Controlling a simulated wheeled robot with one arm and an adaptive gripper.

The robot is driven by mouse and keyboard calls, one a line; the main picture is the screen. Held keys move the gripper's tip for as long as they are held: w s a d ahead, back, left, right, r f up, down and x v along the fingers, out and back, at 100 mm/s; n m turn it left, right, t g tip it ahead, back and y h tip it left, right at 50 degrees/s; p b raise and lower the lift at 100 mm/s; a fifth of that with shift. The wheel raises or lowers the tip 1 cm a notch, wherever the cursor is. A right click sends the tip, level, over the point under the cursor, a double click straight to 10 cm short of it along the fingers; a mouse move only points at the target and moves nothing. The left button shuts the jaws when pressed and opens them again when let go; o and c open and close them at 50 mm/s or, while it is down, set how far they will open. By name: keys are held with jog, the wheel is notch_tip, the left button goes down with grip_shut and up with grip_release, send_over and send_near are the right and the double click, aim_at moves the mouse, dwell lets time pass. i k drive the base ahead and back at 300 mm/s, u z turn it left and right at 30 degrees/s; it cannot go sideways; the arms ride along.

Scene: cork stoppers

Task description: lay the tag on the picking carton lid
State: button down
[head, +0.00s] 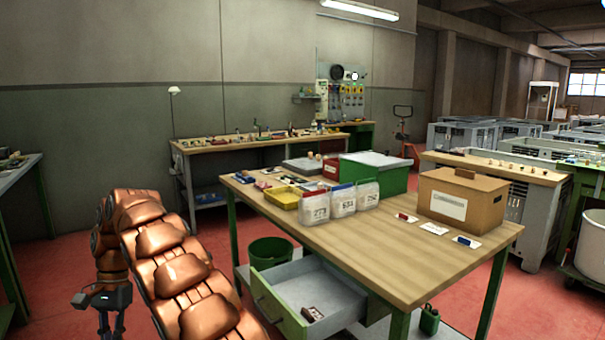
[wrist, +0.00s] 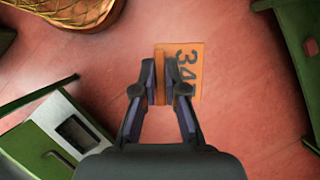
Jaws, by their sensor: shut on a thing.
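My gripper (wrist: 160,88) is shut on an orange tag (wrist: 187,62) with dark digits; "34" can be read and the rest is partly cut off by a finger. In the wrist view the tag is over the red floor. In the head view my gripper (head: 104,312) hangs low at the left, away from the bench, and the tag cannot be made out there. A brown cardboard carton (head: 483,208) with a white label stands on the right part of the bench.
The wooden bench (head: 390,250) has an open drawer (head: 275,318) sticking out. Several white tubs (head: 343,203), a yellow tray (head: 285,198) and a green crate (head: 385,178) stand on it. Small cards (head: 434,229) lie before the carton. A green bin (head: 270,252) is beneath.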

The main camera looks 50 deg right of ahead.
aim_at(458, 180)
jog(key=k, duration=1)
jog(key=z, duration=1.4)
